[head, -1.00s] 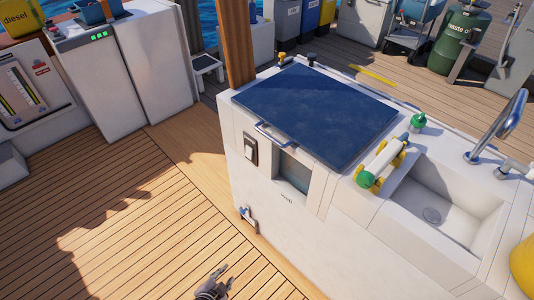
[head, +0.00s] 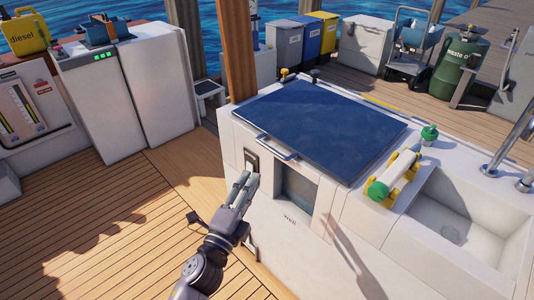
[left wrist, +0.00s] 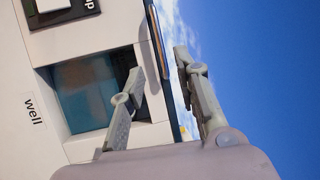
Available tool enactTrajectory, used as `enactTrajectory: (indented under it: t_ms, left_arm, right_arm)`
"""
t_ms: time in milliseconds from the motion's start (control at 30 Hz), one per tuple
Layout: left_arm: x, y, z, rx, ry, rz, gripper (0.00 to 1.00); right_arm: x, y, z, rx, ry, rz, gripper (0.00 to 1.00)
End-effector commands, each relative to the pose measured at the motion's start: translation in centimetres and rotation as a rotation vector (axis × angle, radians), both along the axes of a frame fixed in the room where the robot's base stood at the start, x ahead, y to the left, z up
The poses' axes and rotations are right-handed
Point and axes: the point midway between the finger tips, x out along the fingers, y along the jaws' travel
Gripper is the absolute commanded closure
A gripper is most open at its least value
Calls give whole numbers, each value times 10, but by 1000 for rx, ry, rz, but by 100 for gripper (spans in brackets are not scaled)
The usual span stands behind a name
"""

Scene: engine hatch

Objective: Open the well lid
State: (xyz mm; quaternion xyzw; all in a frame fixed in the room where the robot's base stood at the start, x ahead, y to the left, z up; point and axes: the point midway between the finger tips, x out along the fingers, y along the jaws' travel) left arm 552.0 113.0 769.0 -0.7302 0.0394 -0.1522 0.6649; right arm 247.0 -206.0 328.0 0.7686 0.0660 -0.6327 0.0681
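The well lid (head: 325,120) is a dark blue flat panel lying shut on the white counter. Its bar handle (head: 276,147) is on the front edge. The white front under it reads "well" and has a window (head: 300,190), which also shows in the left wrist view (left wrist: 85,90). My left gripper (head: 247,180) is in front of the counter, below and left of the handle in the picture. In the left wrist view its fingers (left wrist: 160,65) are apart and empty, with the lid's edge beyond, between the tips. My right gripper is out of view.
A switch panel (head: 251,160) sits on the counter front left of the window. A wooden post (head: 239,50) rises at the lid's left. A green-and-yellow item (head: 395,175) and a sink (head: 455,220) are to the right. The deck (head: 110,225) at left is clear.

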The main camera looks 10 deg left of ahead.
Motion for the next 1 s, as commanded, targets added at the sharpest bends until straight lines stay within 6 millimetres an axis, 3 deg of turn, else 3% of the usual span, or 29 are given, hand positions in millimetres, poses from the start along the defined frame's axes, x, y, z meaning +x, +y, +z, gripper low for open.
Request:
enactTrajectory:
  t_ms: [300,500,700,1000]
  left_arm:
    - [67,-18,12,-1,-1,0,70]
    - [94,-25,16,-2,2,1,70]
    - [105,-29,18,-2,2,1,70]
    - [105,-29,18,-2,3,0,74]
  right_arm:
    - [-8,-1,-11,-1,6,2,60]
    - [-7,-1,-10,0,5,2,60]
    - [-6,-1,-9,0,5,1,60]
    - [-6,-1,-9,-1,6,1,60]
